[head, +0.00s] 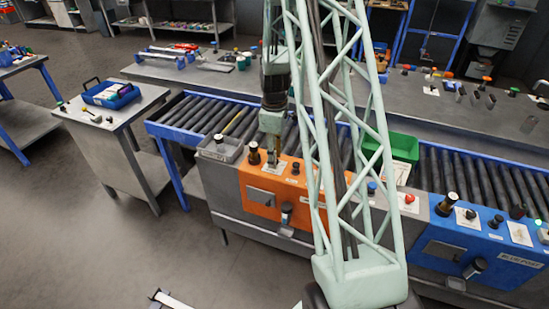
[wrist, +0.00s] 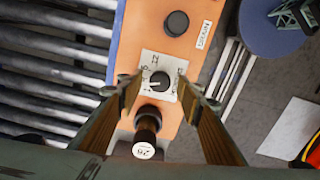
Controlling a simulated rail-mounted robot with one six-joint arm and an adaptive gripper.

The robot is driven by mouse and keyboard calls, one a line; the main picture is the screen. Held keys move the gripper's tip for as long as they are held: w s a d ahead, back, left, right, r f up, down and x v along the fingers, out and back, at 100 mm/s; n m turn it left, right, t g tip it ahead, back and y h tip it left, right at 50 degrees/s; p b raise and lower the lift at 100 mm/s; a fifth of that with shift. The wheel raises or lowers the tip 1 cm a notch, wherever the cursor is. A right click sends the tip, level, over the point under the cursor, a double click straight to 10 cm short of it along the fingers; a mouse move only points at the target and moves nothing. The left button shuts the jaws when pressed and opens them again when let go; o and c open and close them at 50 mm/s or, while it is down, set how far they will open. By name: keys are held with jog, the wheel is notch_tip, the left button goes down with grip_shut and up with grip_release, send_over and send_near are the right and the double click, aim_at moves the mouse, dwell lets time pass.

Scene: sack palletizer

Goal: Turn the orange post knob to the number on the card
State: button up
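The orange post (head: 259,211) stands in front of the roller conveyor in the head view. Its orange top (wrist: 147,40) also shows in the wrist view. On that top, a black knob (wrist: 159,82) with a light pointer sits on a white dial plate (wrist: 148,60); the plate's marks are too small to read surely. My gripper (wrist: 160,92) is open, with one finger on each side of the knob in the picture and a gap to both. In the head view my gripper (head: 272,166) is over the post's top and hides the knob. I cannot make out the number card for certain.
A black upright piece (wrist: 147,130) with a round white numbered top stands close to the knob, between the fingers in the wrist view. A black round button (wrist: 176,23) lies beyond. A grey tray (head: 221,149), green bin (head: 404,146) and blue post (head: 460,250) flank the area.

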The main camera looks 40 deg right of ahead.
jog(key=shift+c, duration=0.5)
jog(key=c, duration=0.8)
jog(key=shift+m, duration=0.6)
jog(key=m, duration=0.2)
jog(key=shift+m, duration=0.3)
jog(key=m, duration=0.4)
jog(key=shift+b, duration=0.4)
jog(key=m, duration=0.4)
jog(key=shift+m, duration=2)
